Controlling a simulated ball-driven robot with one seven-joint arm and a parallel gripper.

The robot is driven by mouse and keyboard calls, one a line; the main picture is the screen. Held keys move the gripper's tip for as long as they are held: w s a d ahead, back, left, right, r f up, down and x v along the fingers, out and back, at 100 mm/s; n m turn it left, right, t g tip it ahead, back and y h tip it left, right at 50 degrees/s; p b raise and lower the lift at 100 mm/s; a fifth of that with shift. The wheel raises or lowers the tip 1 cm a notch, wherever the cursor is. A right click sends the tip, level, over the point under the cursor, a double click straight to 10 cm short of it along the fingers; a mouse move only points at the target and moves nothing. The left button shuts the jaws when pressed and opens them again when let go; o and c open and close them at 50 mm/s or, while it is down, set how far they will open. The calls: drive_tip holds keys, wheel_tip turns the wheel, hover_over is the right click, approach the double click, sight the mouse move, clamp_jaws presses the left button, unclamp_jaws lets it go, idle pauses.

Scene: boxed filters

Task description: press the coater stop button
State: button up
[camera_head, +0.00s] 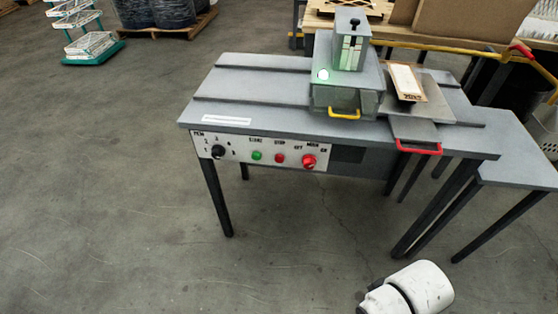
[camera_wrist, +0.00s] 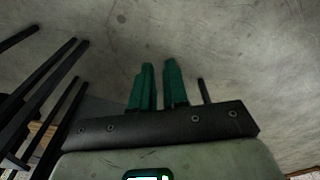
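The coater's control panel (camera_head: 340,153) is on the front of a grey table in the head view. Its stop button (camera_head: 280,158) is small, red and round, under a STOP label, between the green start button (camera_head: 257,155) and a larger red main switch (camera_head: 309,161). In the wrist view my gripper (camera_wrist: 159,68) shows two green fingers with a narrow gap between them and nothing held. They point over bare floor, and no button shows in that view. In the head view only a white part of my arm shows at the bottom right, well apart from the panel.
A black selector knob (camera_head: 218,151) is at the panel's left. The floor (camera_head: 110,200) in front is clear.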

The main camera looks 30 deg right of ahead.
clamp_jaws()
idle(1.3)
